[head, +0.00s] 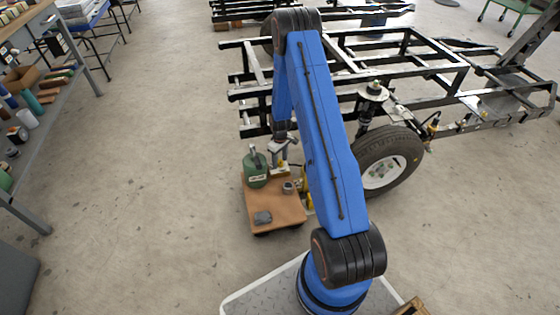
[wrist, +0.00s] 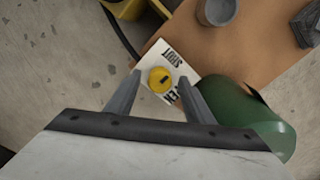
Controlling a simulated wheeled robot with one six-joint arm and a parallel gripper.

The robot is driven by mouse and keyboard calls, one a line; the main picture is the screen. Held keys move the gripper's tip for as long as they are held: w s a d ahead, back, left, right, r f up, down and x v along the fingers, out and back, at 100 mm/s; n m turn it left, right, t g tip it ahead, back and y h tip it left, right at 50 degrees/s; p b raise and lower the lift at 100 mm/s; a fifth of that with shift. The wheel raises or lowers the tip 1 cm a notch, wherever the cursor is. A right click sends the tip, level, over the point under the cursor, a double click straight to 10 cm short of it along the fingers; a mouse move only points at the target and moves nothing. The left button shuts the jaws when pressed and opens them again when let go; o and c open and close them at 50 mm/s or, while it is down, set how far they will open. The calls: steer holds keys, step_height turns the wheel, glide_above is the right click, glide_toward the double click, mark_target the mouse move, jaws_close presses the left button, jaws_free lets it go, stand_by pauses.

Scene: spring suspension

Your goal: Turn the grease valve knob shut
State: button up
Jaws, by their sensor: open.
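The yellow knob (wrist: 158,77) sits on a white plate (wrist: 151,56) in the wrist view. It has a short dark mark on its face; I cannot tell clearly which word the mark points at. The word SHUT reads at the plate's upper side, and another word, partly hidden, shows at its lower side. My gripper (wrist: 160,76) is open, with one finger on each side of the knob. I cannot tell whether the fingers touch it. In the head view my gripper (head: 283,146) is over the far side of a small wooden-topped cart (head: 286,212), and the knob is not clearly visible.
A green canister (wrist: 244,112) stands close beside the right finger; it also shows in the head view (head: 256,172). A grey cup (wrist: 216,11) and a dark grey block (head: 262,217) are on the cart. A black frame with a wheel (head: 385,170) stands right.

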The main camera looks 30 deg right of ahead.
step_height(320, 180, up, 17)
steer(key=shift+r, duration=0.2)
stand_by(0.6)
stand_by(0.4)
step_height(320, 180, up, 18)
steer(key=m+t, duration=0.1)
glide_above(280, 161)
steer(key=s+a, duration=0.6)
steer(key=s+a+r+t, duration=0.1)
steer(key=s+a+r, duration=0.5)
steer(key=s+r, duration=0.4)
steer(key=s+a+r+m+t, duration=0.1)
steer(key=s+a+r, duration=0.1)
steer(key=s, duration=0.6)
steer(key=s+a+r+m+t, duration=0.1)
steer(key=s+r, duration=0.3)
steer(key=s, duration=0.5)
steer(key=s+a+r, duration=0.4)
steer(key=s, duration=0.4)
steer(key=shift+s+m+t, duration=0.2)
steer(key=shift+m+t, duration=0.2)
